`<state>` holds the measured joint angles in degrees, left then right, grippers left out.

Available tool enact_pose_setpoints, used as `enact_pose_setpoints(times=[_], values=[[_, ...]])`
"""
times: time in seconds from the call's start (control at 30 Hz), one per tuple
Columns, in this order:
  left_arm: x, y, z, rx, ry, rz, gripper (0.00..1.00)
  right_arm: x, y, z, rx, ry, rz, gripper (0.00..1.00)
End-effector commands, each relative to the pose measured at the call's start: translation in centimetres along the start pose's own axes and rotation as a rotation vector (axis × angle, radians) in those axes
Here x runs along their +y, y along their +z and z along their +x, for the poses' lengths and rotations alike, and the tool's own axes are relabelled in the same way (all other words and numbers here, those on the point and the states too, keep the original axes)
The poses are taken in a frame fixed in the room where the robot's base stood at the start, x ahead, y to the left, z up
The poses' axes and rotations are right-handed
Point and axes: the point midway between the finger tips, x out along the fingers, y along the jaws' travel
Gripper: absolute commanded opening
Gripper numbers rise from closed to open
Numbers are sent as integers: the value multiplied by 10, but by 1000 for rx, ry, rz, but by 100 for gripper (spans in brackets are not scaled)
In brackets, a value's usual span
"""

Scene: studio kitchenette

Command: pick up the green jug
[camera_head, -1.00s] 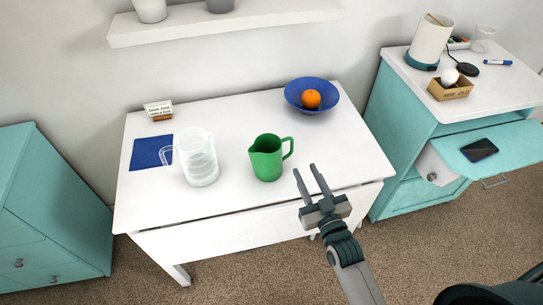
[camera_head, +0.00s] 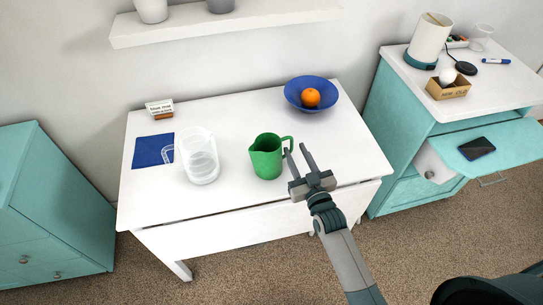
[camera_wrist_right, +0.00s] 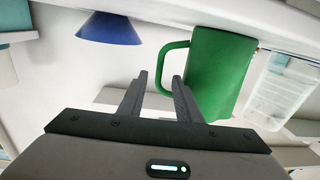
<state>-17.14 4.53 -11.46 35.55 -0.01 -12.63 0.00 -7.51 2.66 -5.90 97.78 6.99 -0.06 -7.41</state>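The green jug (camera_head: 266,157) stands upright on the white table, its handle toward the right and its spout toward the left. My right gripper (camera_head: 296,148) is open, with its fingertips close to the jug's handle. In the right wrist view the jug (camera_wrist_right: 218,72) is right of centre, and its handle reaches toward the open fingers (camera_wrist_right: 160,78). My left gripper is not in view.
A clear jug (camera_head: 200,158) stands left of the green one, near a blue mat (camera_head: 150,151). A blue bowl (camera_head: 322,104) with an orange (camera_head: 310,97) sits behind. A small sign (camera_head: 159,108) stands at the back left. The table's front right is clear.

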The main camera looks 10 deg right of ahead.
Motion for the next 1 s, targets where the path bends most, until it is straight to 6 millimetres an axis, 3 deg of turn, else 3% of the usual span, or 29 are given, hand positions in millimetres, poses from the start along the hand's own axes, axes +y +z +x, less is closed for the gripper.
enact_pose_setpoints(times=[0.43,1.0], values=[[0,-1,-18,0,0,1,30,2,3,45,0,0,0,31],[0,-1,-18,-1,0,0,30,2,4,49,0,0,0,31]])
